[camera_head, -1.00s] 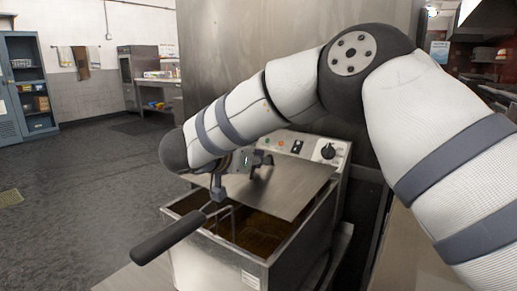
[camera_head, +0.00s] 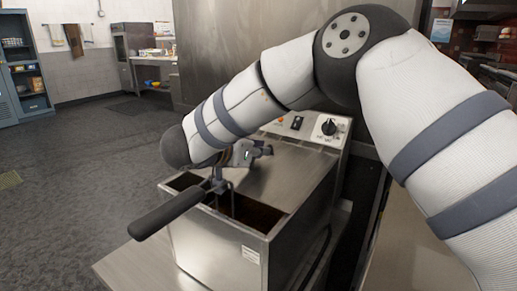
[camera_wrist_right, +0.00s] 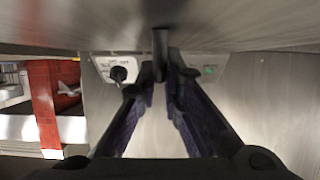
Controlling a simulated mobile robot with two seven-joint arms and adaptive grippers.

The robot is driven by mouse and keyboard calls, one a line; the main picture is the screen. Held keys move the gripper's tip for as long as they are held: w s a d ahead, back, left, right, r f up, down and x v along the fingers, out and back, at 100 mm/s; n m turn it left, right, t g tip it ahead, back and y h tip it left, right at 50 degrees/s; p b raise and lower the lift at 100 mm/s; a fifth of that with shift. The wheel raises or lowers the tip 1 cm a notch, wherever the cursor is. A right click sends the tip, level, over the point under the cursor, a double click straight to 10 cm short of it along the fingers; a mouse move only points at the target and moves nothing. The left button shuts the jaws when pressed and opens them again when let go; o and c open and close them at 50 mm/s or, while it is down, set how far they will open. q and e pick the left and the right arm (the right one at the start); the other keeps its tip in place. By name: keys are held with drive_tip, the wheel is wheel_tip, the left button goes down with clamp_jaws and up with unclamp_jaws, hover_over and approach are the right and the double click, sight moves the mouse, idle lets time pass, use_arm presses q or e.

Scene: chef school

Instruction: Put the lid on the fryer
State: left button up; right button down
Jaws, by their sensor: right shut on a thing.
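The fryer (camera_head: 217,243) is a steel box on a counter, with a dark open well showing at its front. The lid (camera_head: 290,177) is a flat steel sheet lying over the rear part of the fryer top; I cannot tell whether it fully rests on the rim. My right gripper (camera_head: 258,151) is above the lid, partly hidden by my forearm. In the right wrist view the fingers (camera_wrist_right: 161,80) are shut on the lid's dark handle (camera_wrist_right: 160,48), with the lid (camera_wrist_right: 90,20) across the top. My left gripper is out of view.
A fryer basket's black handle (camera_head: 168,214) sticks out over the front left rim. The control panel (camera_head: 310,126) with a dark knob stands behind the lid. A steel wall panel (camera_head: 240,50) is behind the fryer. Open floor (camera_head: 80,190) lies to the left.

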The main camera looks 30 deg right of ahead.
drive_tip(key=shift+f, duration=0.2)
drive_tip(key=c, duration=1.7)
unclamp_jaws()
drive_tip(key=shift+o, duration=0.2)
wheel_tip(320, 180, up, 10)
drive_tip(key=shift+f, duration=0.1)
